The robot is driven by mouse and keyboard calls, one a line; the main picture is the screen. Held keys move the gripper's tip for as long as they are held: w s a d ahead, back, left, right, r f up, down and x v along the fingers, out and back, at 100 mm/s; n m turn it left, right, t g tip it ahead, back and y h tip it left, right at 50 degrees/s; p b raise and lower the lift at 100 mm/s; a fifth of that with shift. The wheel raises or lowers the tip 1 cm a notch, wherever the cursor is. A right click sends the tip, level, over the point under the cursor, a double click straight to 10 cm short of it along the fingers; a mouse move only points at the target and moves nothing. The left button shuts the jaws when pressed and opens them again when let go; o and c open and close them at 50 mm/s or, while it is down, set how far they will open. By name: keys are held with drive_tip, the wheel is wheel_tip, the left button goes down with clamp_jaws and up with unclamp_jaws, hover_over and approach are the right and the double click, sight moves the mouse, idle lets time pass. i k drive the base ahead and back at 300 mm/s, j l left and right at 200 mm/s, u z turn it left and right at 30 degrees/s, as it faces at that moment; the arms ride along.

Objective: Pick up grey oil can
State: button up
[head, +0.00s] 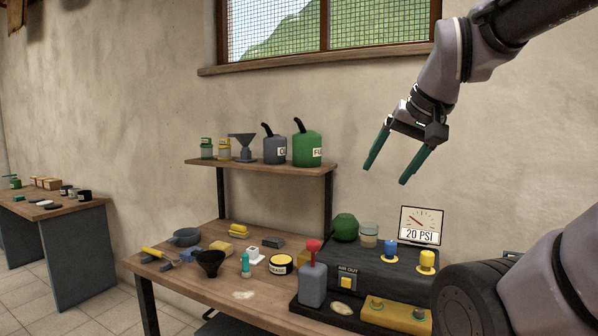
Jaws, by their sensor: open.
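The grey oil can (273,150) stands upright on the raised shelf, with a black spout and a white label starting with "O". A green can (307,150) labelled "FU" stands close on its right, with a similar black spout. A grey funnel (244,148) stands on its left. My gripper (388,174) is open and empty, with its green fingers pointing down and left. In the picture it is to the right of the shelf, apart from both cans.
Small green and yellow canisters (206,149) stand at the shelf's left end. A dark unit (365,270) with a 20 PSI gauge stands at right. A window ledge (320,60) is above.

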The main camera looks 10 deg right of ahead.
sight(275, 147)
drive_tip(key=i+j, duration=0.2)
drive_tip(key=j, duration=0.2)
drive_tip(key=i+j, duration=0.2)
drive_tip(key=j, duration=0.2)
drive_tip(key=i+j, duration=0.2)
drive_tip(key=j, duration=0.2)
drive_tip(key=i+j, duration=0.2)
drive_tip(key=j, duration=0.2)
drive_tip(key=i+j, duration=0.2)
drive_tip(key=j, duration=0.2)
drive_tip(key=i+j, duration=0.15)
drive_tip(key=j, duration=0.25)
drive_tip(key=i+j, duration=0.2)
drive_tip(key=j, duration=0.2)
drive_tip(key=i+j+z, duration=0.1)
drive_tip(key=j, duration=0.3)
drive_tip(key=i, duration=0.1)
